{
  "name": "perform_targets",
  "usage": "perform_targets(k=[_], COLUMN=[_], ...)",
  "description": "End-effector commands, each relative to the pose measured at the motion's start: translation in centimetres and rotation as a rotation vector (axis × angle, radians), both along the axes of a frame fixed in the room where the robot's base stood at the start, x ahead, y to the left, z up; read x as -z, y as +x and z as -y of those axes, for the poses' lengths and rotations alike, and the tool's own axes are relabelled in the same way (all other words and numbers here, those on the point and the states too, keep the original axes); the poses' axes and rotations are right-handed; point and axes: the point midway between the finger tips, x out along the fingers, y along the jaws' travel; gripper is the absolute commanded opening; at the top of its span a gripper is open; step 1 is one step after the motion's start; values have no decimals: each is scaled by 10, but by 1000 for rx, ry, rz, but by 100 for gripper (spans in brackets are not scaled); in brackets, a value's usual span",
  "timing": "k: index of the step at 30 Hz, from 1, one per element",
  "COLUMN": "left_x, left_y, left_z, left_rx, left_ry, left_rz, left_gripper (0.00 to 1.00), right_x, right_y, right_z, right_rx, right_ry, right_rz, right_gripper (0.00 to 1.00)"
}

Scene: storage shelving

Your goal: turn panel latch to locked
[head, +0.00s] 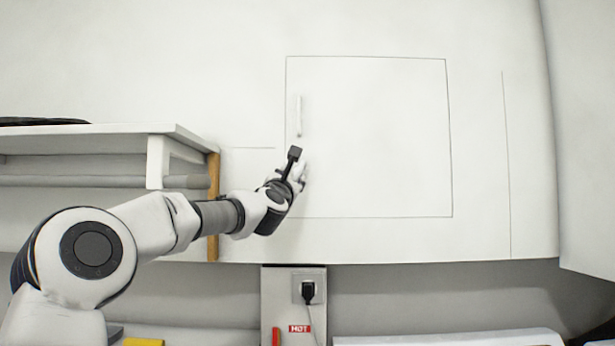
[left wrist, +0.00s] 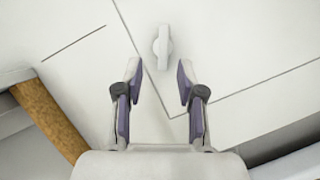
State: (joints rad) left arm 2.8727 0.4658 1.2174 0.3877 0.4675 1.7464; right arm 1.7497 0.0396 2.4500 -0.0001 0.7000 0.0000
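The white panel (head: 380,140) is a square outlined by a thin dark seam in the white wall unit. Its latch (head: 299,116) is a slim white bar standing upright near the panel's left edge. My left gripper (head: 301,172) is just below the latch in the head view, its fingers partly hidden by the wrist. In the left wrist view the gripper (left wrist: 159,70) is open and empty. The latch (left wrist: 162,47) shows there just beyond the gap between the fingertips, apart from both fingers. My right gripper is in neither view.
A white shelf (head: 100,130) with a wooden edge strip (head: 213,205) stands left of the panel, close to my left forearm. Below are a socket with a black plug (head: 308,290) and a red HOT label (head: 299,329). The wall right of the panel is clear.

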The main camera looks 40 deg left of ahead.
Motion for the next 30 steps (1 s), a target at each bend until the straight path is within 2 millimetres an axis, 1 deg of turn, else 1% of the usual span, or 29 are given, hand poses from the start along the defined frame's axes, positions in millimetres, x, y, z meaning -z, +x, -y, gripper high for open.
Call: perform_targets(k=[1, 3, 6, 9, 13, 19, 20, 21, 22, 23, 30], left_x=[-8, -14, -21, -25, -25, -23, -23, -23, -23, -23, -23], left_y=[8, 20, 36, 49, 56, 56, 56, 56, 56, 56, 56], left_z=[-4, -10, -19, -26, -30, -30, -30, -30, -30, -30, -30], left_rx=[-2, -1, -2, -1, 0, 1, 1, 1, 1, 1, 1], left_ry=[3, 2, 4, 2, 1, 1, 1, 1, 1, 1, 3], left_rz=[-3, -4, -5, -4, -2, -3, -3, -3, -3, -3, -4], left_gripper=[39, 39, 39, 39, 39, 39, 28, 14, 3, 0, 0], right_x=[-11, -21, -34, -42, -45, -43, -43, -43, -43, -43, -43], right_y=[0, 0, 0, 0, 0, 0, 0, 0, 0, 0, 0], right_z=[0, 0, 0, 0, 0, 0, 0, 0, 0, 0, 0], right_rx=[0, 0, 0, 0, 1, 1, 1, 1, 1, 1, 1], right_ry=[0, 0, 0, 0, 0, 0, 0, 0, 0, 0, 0], right_rz=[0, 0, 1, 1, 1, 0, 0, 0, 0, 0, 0], right_gripper=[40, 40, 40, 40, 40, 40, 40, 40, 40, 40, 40])
